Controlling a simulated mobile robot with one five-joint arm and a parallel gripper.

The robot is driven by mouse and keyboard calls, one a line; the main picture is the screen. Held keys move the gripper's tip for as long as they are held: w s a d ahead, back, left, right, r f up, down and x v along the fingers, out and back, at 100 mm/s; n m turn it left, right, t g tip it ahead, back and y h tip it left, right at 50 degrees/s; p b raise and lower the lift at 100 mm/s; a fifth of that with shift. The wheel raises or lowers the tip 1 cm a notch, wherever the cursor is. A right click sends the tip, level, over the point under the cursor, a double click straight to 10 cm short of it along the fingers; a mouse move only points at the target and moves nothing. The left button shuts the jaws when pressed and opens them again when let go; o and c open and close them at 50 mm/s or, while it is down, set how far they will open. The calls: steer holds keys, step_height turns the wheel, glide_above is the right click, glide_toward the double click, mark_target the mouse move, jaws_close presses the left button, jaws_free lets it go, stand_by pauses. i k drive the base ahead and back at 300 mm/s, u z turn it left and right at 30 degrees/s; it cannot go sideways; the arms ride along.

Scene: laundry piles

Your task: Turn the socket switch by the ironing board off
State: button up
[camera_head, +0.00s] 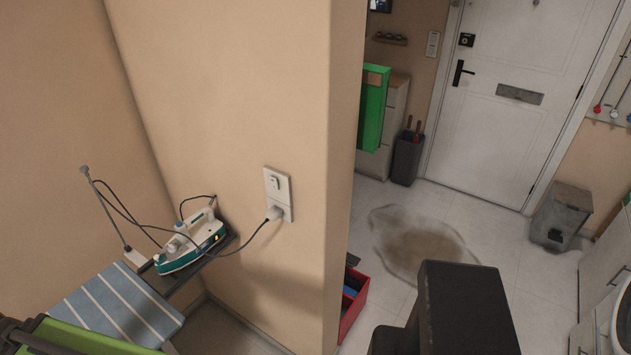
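The white socket plate (287,187) is fixed to the beige wall right of the ironing board (112,306). The socket switch (274,182) is in its upper part; its on or off position is too small to tell. A white plug (273,213) sits in the lower part of the plate, and its dark cord runs left to the iron. The white and teal iron (190,246) rests on the dark end of the board. My gripper is not in view. A dark blocky part, which seems to be my arm, rises at the bottom right of centre.
The wall ends in a corner right of the socket. A red box (354,305) stands on the floor past it. A brownish stain or mat (420,243) lies on the tiles. A grey bin (562,217) stands by the white door (520,135). Green fabric (75,338) is at the lower left.

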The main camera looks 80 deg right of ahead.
mark_target(273, 180)
steer(key=z, duration=0.6)
steer(key=k, duration=1.05)
steer(key=z, duration=1.15)
